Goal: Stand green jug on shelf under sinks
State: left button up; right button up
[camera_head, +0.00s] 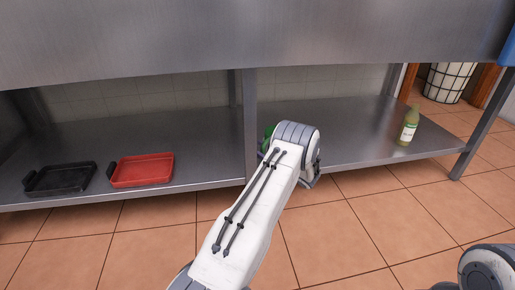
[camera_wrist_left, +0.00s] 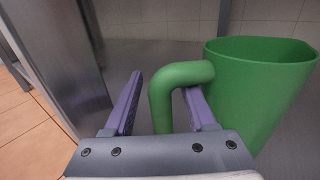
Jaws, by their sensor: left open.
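The green jug (camera_wrist_left: 255,85) fills the right side of the left wrist view, with its rim up and its handle (camera_wrist_left: 162,105) toward me. Its base is hidden. In the head view only a small green part of the jug (camera_head: 268,134) shows behind my left wrist, at the lower shelf (camera_head: 352,140) under the sinks. My left gripper (camera_wrist_left: 164,84) is open, with one purple finger on each side of the handle. The left finger is apart from the handle; the right finger passes between the handle and the jug body. My right gripper is out of view.
A black tray (camera_head: 60,179) and a red tray (camera_head: 142,170) lie on the left part of the shelf. A bottle (camera_head: 409,126) stands at its right end. A metal post (camera_head: 250,120) rises close to my left gripper. The shelf between jug and bottle is clear.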

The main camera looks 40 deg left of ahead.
pick_arm(q)
jog(key=s+d+r+n+g+h+p, duration=0.1)
jog(key=s+d+r+n+h+p, duration=0.15)
jog(key=d, duration=0.75)
jog(key=s+d+r+n+g+h+p, duration=0.1)
jog(key=s+d+r+p, duration=0.25)
jog(key=d, duration=0.65)
jog(key=s+d+r+n+h, duration=0.3)
jog(key=s+d+h, duration=0.2)
jog(key=s+d, duration=0.3)
jog(key=s+d+r+n+h, duration=0.2)
jog(key=s+d+h, duration=0.3)
jog(key=s+d, duration=0.4)
jog(key=s+d+r+n+h, duration=0.3)
jog(key=s+d, duration=0.6)
jog(key=s, duration=0.6)
jog(key=shift+r+n+h+b, duration=0.35)
jog(key=shift+r+h, duration=0.3)
jog(key=shift+h, duration=0.5)
jog(key=shift+w+r, duration=0.1)
jog(key=shift+r, duration=0.05)
